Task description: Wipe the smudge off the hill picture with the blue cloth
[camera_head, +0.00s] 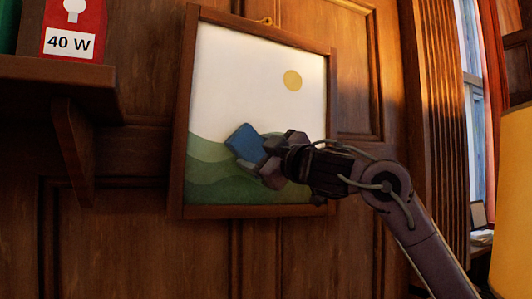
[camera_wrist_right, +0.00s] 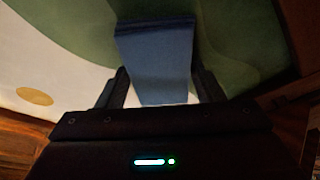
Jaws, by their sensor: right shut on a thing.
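The hill picture (camera_head: 235,75) hangs on the wood-panelled wall in a brown frame, with green hills, a pale sky and a yellow sun. My right gripper (camera_head: 262,155) is in front of its lower middle, shut on the blue cloth (camera_head: 245,143). The cloth is over the hills near the line with the sky; I cannot tell whether it touches the surface. In the right wrist view the cloth (camera_wrist_right: 157,60) sits between the two fingers, with the picture (camera_wrist_right: 60,60) behind it. No smudge shows; the cloth and gripper hide part of the picture. My left gripper is not in view.
A wooden shelf (camera_head: 55,70) juts out at the left, carrying a red box (camera_head: 75,20) marked 40 W and a green object (camera_head: 9,25). A yellow cylindrical thing (camera_head: 512,190) stands at the right edge, near a window (camera_head: 472,100).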

